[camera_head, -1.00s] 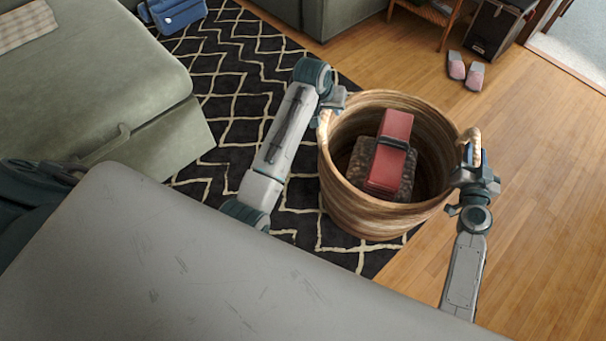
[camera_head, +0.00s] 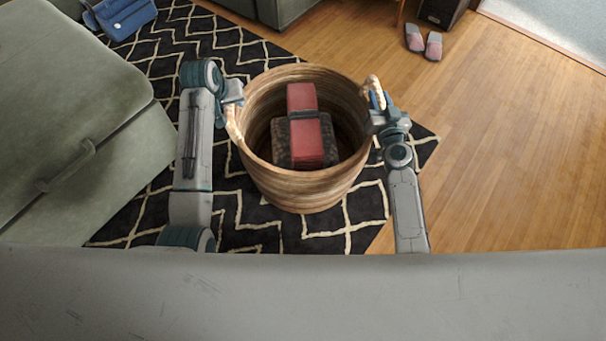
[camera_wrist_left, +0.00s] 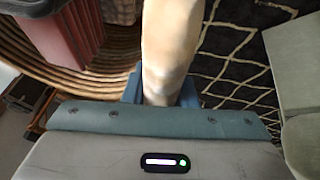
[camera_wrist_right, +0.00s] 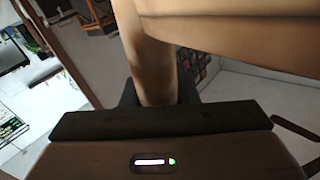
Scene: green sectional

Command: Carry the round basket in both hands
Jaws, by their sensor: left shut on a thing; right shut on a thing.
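The round basket (camera_head: 300,188) is woven in brown bands and has a handle on each side. It is upright between my two arms in the head view. A red box-like thing with a dark strap (camera_head: 306,140) lies inside it on a dark speckled item (camera_head: 283,140). My left gripper (camera_head: 234,100) is shut on the left handle, which also shows in the left wrist view (camera_wrist_left: 165,45). My right gripper (camera_head: 378,108) is shut on the right handle, which shows in the right wrist view (camera_wrist_right: 150,50). The basket's underside is hidden.
A black patterned rug (camera_head: 235,45) lies below the basket. A green sofa (camera_head: 75,100) stands at left, with a blue bag (camera_head: 120,14) beyond it. Pink slippers (camera_head: 424,42) lie on the wooden floor at upper right. The wooden floor (camera_head: 510,140) at right is clear.

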